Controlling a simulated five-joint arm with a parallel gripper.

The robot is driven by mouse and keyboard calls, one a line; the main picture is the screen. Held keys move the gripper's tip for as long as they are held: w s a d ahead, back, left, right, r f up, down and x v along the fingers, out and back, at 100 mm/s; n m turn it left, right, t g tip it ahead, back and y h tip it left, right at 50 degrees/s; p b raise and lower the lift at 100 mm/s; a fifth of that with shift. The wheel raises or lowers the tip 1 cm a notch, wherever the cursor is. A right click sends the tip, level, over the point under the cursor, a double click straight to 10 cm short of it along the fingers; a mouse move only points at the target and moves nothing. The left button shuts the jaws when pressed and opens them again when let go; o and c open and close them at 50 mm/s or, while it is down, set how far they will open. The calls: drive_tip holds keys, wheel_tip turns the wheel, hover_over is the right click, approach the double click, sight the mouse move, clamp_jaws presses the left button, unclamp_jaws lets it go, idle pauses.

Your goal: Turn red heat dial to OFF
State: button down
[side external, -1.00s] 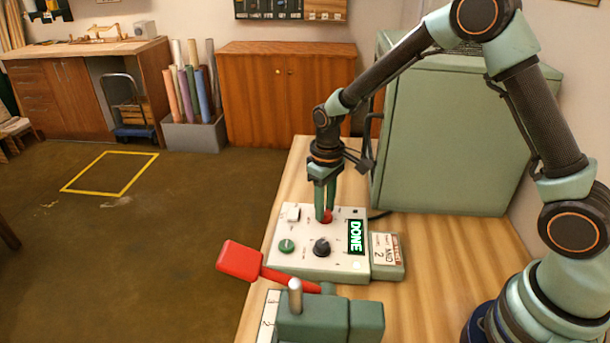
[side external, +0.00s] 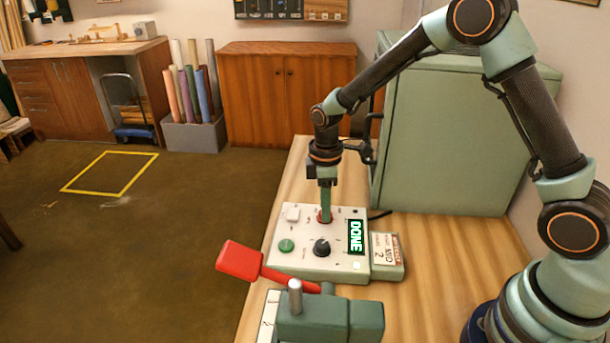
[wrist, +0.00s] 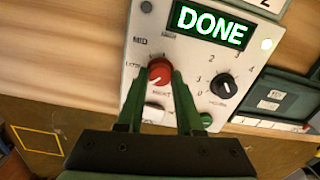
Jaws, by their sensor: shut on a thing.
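The red heat dial (wrist: 159,76) is on the white control panel (side external: 291,257). In the wrist view it sits between the two green fingers of my gripper (wrist: 160,70), which is shut on it. A short pale mark shows on the dial's lower left. In the side view my gripper (side external: 325,214) points straight down at the panel's back part and hides most of the dial.
The panel also has a black knob (side external: 321,247), a green button (side external: 286,246), a white switch (side external: 292,214) and a lit display (side external: 355,237) reading DONE. A red-handled lever (side external: 240,260) stands in front. A large green cabinet (side external: 450,140) stands behind right.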

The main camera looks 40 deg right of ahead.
drive_tip(key=shift+d, duration=0.1)
idle(0.4)
drive_tip(key=c, duration=0.6)
unclamp_jaws()
drive_tip(key=shift+o, duration=0.2)
drive_tip(key=shift+r, duration=0.1)
wheel_tip(320, 180, up, 12)
drive_tip(key=shift+w, duration=0.2)
